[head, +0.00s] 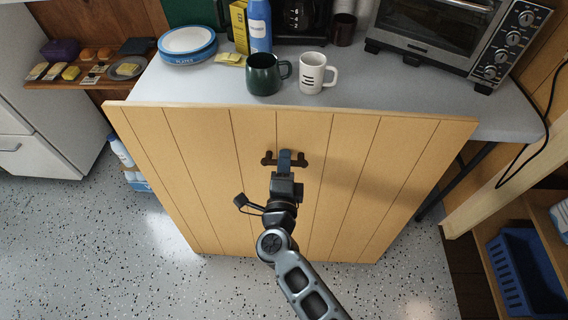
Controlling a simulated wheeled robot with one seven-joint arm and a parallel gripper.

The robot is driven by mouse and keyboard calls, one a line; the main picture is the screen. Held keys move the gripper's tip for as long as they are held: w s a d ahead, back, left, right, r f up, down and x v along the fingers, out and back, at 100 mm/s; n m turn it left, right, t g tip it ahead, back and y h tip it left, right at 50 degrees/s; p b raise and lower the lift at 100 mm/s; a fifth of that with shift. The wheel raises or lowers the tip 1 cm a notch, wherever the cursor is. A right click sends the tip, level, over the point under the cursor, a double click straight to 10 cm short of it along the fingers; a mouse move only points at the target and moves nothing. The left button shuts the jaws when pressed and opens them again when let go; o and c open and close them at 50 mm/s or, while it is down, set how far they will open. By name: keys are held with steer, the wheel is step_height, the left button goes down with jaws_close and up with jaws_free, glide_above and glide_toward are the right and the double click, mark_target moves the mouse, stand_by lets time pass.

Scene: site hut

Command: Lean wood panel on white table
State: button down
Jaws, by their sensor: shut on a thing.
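The wood panel (200,150) is a large tan board with vertical grooves and a dark handle at its upper middle. It stands in front of the white table (420,98), bottom near the floor. Its top edge runs along the table's front edge; I cannot tell whether they touch. My gripper (285,160) is shut on the panel's dark handle, which shows on both sides of the jaws. The panel hides the table's front edge and most of the space below.
On the table stand a green mug (264,76), a white mug (312,74), plates (187,44), a blue bottle (259,28) and a toaster oven (435,35). A shelf with a blue basket (522,275) is at right. Speckled floor (110,270) is clear at front left.

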steer(key=shift+w+r, duration=0.2)
steer(key=shift+w+f+g+p, duration=0.1)
steer(key=shift+w+g+p, duration=0.25)
steer(key=shift+w, duration=1.25)
steer(key=shift+w+p, duration=0.35)
steer(key=shift+w, duration=0.1)
steer(key=shift+w+d+f+g+p, duration=0.15)
steer(key=shift+w+g+p, duration=0.4)
steer(key=shift+w, duration=0.55)
